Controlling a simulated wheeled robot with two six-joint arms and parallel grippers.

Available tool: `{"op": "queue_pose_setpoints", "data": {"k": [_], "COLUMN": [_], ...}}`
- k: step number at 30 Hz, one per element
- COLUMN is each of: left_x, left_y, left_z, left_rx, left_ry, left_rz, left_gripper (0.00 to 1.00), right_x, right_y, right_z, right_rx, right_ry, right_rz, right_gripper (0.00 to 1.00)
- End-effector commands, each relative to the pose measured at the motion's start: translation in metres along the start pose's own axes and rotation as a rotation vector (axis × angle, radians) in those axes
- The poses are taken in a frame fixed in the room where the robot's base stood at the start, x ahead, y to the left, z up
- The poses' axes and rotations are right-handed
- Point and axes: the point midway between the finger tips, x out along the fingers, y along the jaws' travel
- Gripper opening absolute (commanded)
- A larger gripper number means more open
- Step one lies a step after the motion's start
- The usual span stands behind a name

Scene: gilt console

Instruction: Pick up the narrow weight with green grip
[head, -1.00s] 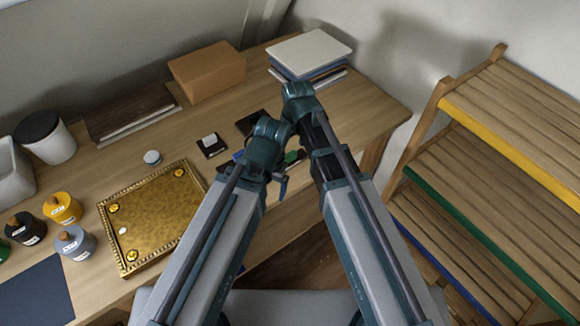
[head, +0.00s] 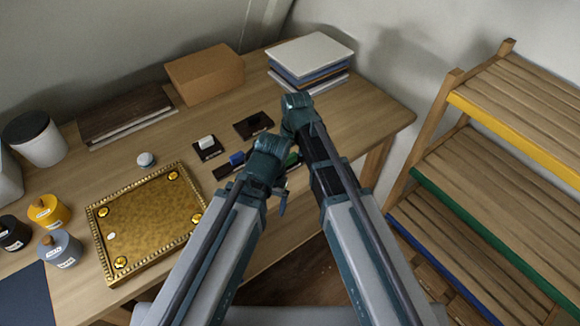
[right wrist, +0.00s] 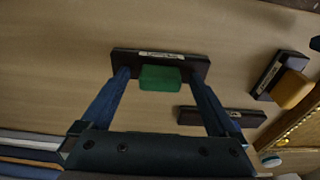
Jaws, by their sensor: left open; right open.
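The weight with the green grip (right wrist: 160,77) has a dark, labelled base (right wrist: 188,66) and lies on the wooden table. In the right wrist view the green grip sits between the two blue fingers of my right gripper (right wrist: 160,84), which are open with a gap on each side. My left gripper (head: 270,165) is lower, open, with no held object visible.
A weight with an orange-looking grip (right wrist: 293,89) and a dark bar (right wrist: 222,116) lie nearby. A gilt plate (head: 150,225) lies left, stacked books (head: 310,55) behind, a slatted shelf (head: 500,150) right.

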Motion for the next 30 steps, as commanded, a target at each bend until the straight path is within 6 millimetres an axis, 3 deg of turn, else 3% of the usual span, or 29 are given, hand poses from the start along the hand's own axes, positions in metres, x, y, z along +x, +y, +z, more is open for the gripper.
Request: {"op": "queue_pose_setpoints", "data": {"k": [3, 19, 30], "left_x": [-0.0010, -0.0010, -0.0026], "left_y": [-0.0001, -0.0001, -0.0002], "left_z": [0.0000, 0.0001, 0.0001], "left_rx": [0.000, 0.000, 0.000], "left_ry": [0.000, 0.000, 0.000], "left_rz": [0.000, 0.000, 0.000], "left_gripper": [0.89, 0.89, 0.89], "right_x": [-0.0010, -0.0010, -0.0026], "right_y": [-0.0002, -0.0002, -0.0002], "right_z": [0.0000, 0.0000, -0.0003], "right_rx": [0.000, 0.000, 0.000], "right_ry": [0.000, 0.000, 0.000], "right_rz": [0.000, 0.000, 0.000], "right_gripper": [0.95, 0.00, 0.00]}}
